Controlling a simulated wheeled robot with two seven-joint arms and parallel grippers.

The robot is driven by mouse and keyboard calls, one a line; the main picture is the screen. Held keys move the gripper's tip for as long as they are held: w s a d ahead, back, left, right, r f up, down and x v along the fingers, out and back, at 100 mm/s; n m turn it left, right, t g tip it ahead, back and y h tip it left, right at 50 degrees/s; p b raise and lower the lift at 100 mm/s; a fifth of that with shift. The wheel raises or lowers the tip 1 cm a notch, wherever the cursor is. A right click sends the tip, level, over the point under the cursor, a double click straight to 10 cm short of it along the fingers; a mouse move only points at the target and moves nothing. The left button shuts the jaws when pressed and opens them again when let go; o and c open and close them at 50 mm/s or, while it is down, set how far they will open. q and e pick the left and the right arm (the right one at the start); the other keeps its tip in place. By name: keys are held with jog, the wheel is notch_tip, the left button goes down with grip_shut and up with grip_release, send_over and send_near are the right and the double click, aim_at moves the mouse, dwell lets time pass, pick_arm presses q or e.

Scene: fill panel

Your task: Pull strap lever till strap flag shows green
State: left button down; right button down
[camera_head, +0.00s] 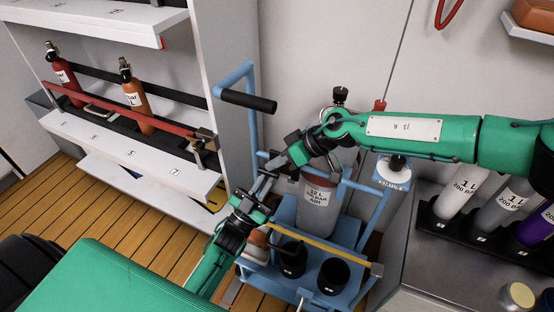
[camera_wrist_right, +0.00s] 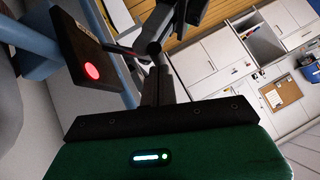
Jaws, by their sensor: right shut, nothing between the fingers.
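A blue trolley (camera_head: 285,213) holds a grey cylinder (camera_head: 320,200) labelled 12 L. My right gripper (camera_head: 266,182) reaches in from the right to the trolley's left upright, beside the cylinder. In the right wrist view its fingers (camera_wrist_right: 157,62) are shut with nothing held. A black box (camera_wrist_right: 80,45) with a round red light (camera_wrist_right: 92,71), apparently the strap flag, sits left of the fingers on a blue tube. The strap lever cannot be made out for sure; dark parts overlap near the fingers. My left gripper (camera_head: 256,194) is close below the right one; its jaws are unclear.
A rack (camera_head: 135,145) with red and orange bottles stands at the left. The trolley's black-gripped handle (camera_head: 248,101) rises behind the grippers. Two black cups (camera_head: 333,276) sit on the trolley's front. Several small cylinders (camera_head: 497,207) stand at the right.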

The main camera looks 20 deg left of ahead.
pick_arm(q)
jog(key=c, duration=1.9)
grip_release()
jog(key=shift+r, duration=0.15)
pick_arm(e)
jog(key=shift+s+f, duration=0.45)
jog(key=shift+f, duration=0.05)
pick_arm(q)
jog(key=o, duration=0.4)
jog(key=shift+w, duration=0.1)
pick_arm(e)
jog(key=shift+w, duration=0.2)
